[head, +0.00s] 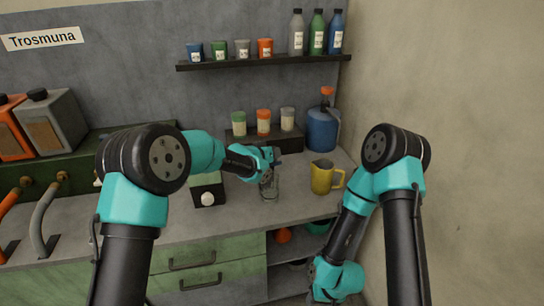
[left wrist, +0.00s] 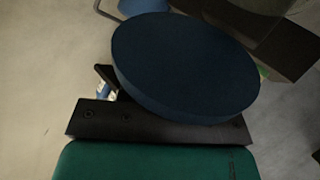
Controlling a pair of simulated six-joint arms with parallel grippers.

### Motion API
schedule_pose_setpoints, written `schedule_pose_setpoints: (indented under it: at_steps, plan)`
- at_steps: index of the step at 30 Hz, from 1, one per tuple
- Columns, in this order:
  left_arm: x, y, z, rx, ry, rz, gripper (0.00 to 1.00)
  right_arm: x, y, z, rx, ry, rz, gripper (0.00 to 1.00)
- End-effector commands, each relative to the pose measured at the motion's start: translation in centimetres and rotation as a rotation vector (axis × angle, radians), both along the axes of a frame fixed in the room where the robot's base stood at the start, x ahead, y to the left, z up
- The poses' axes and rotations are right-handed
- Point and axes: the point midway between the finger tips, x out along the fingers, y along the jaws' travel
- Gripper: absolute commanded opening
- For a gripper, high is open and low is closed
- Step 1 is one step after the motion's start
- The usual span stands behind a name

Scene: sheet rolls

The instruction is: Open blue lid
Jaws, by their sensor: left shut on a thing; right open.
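A dark blue lid (left wrist: 185,65), a broad round disc, fills the middle of the left wrist view. My left gripper (head: 272,158) is shut on it. In the head view the gripper hides the lid, with a clear glass jar (head: 270,188) on the counter just below. I cannot tell whether lid and jar touch. My right gripper (head: 328,290) is open and low at the front of the counter, beside the open shelves, away from the jar. Its fingertips are hard to make out.
A yellow jug (head: 322,178) stands right of the jar, and a green device with a white knob (head: 207,192) stands left. Behind are a dark riser (head: 262,138) with several lidded jars and a blue canister (head: 321,130). A wall shelf (head: 265,62) holds bottles.

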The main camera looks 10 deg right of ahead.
Motion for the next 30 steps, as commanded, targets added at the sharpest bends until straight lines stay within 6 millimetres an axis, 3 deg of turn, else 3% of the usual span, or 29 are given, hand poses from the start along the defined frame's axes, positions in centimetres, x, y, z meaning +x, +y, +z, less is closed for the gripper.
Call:
schedule_pose_setpoints:
  at_steps: [17,18,25,30]
  plan:
    - [0.18,-0.01,0.12,-0.002,0.030,-0.001,0.00,0.00,0.00,0.00,0.000,0.000,0.000,0.43]
    - [0.18,-0.01,0.12,-0.002,0.030,-0.001,0.35,0.00,0.00,0.00,0.000,0.000,0.000,0.43]
    - [0.17,-0.01,0.11,-0.002,0.030,-0.001,0.56,0.00,0.00,0.00,0.000,0.000,0.000,0.43]
    - [0.18,-0.01,0.11,-0.002,0.030,-0.001,0.56,0.00,0.00,0.00,0.000,0.000,0.000,0.43]
